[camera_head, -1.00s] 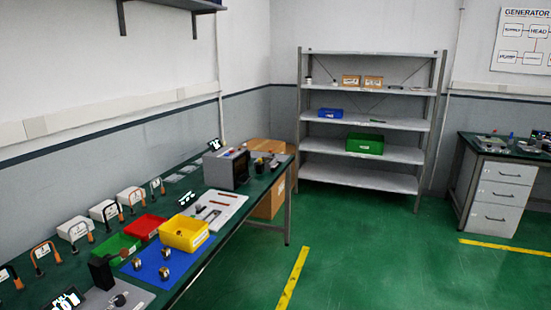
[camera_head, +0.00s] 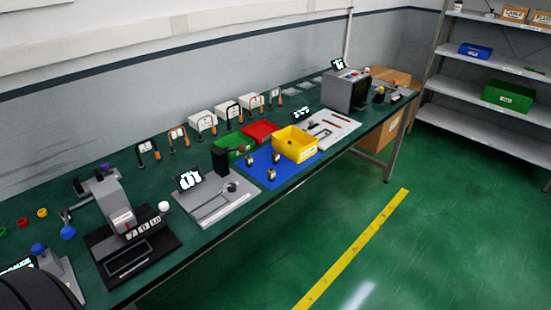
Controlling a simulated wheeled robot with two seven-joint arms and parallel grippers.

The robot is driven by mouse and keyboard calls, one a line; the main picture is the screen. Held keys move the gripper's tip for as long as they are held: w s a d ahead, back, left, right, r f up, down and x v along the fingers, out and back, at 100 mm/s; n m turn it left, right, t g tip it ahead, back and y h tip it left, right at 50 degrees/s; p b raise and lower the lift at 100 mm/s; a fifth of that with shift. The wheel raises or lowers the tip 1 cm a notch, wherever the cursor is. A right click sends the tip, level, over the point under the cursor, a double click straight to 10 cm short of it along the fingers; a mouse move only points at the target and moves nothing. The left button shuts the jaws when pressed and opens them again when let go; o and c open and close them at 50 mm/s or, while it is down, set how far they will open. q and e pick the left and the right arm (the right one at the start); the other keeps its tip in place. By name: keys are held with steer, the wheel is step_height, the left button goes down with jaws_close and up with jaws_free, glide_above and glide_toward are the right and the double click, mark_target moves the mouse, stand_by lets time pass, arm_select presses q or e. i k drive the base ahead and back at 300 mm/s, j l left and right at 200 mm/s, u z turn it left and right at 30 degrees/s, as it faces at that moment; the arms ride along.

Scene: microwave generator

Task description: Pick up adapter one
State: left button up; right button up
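Three small metallic round pieces, which look like the adapters, stand on a blue mat (camera_head: 292,169) on the long green bench. One piece (camera_head: 250,160) is at the mat's left, another (camera_head: 276,157) is beside it to the right, and a third (camera_head: 274,173) is nearer the front. I cannot tell which of them is adapter one. Neither of my grippers shows in this view. The dark rounded shape at the lower left corner is unclear and may be part of me.
A yellow bin (camera_head: 294,148) stands on the mat, with red (camera_head: 261,131) and green (camera_head: 229,149) bins behind. A grey scale-like plate (camera_head: 218,208) and a press-like device (camera_head: 118,215) lie left. A grey box machine (camera_head: 345,91) stands right. The floor in front is clear.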

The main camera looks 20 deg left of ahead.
mark_target(274, 156)
steer(key=i+l+u, duration=0.15)
steer(key=u, duration=0.25)
steer(key=l+u, duration=0.2)
steer(key=u, duration=0.2)
steer(key=i, duration=0.05)
